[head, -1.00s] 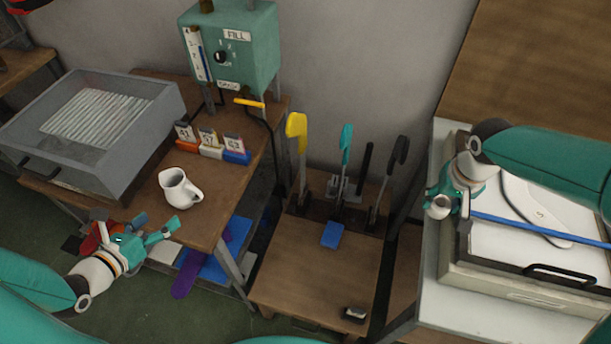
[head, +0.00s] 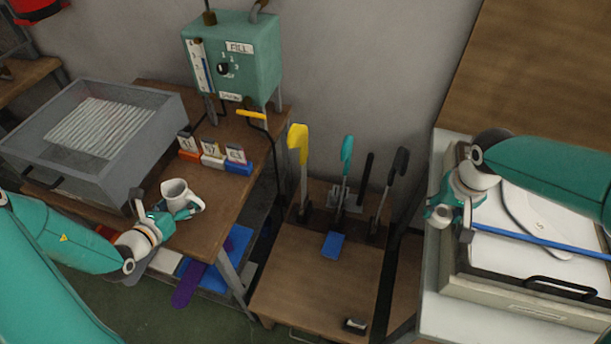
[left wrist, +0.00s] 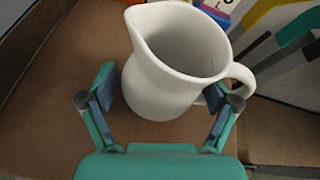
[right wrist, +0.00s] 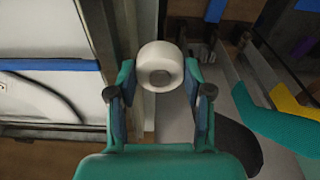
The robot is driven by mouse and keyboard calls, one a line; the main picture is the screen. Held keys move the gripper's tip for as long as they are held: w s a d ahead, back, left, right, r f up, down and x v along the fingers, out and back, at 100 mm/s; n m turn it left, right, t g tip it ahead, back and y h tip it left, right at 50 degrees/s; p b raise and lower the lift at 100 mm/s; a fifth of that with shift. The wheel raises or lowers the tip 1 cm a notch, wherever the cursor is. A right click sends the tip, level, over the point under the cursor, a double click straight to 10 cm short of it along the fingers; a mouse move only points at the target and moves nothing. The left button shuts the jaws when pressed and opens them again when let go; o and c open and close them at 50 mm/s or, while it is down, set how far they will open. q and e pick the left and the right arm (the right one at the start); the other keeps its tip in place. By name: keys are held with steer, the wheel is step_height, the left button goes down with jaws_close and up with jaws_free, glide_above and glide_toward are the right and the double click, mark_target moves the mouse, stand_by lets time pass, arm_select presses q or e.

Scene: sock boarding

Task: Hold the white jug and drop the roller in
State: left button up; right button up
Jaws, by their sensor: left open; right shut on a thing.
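The white jug (head: 175,188) stands upright near the front edge of the left wooden table. My left gripper (head: 166,214) is open at the jug. In the left wrist view the open fingers (left wrist: 160,95) stand on either side of the jug's lower body (left wrist: 170,85). The jug's spout points up left and its handle is at the right. My right gripper (head: 449,214) is shut on the white roller (head: 439,213), above the left edge of the right-hand bench. In the right wrist view the roller (right wrist: 160,66) sits between the fingertips.
A grey tray (head: 150,150) stands left of the jug, and several numbered cards on coloured blocks (head: 212,158) stand behind it. A green fill box (head: 240,55) is at the back. A low table (head: 320,280) with upright tools lies between the arms.

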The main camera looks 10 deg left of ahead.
arm_select(q)
steer(key=shift+w+f, duration=0.15)
steer(key=shift+w, duration=0.15)
steer(key=c, duration=1.1)
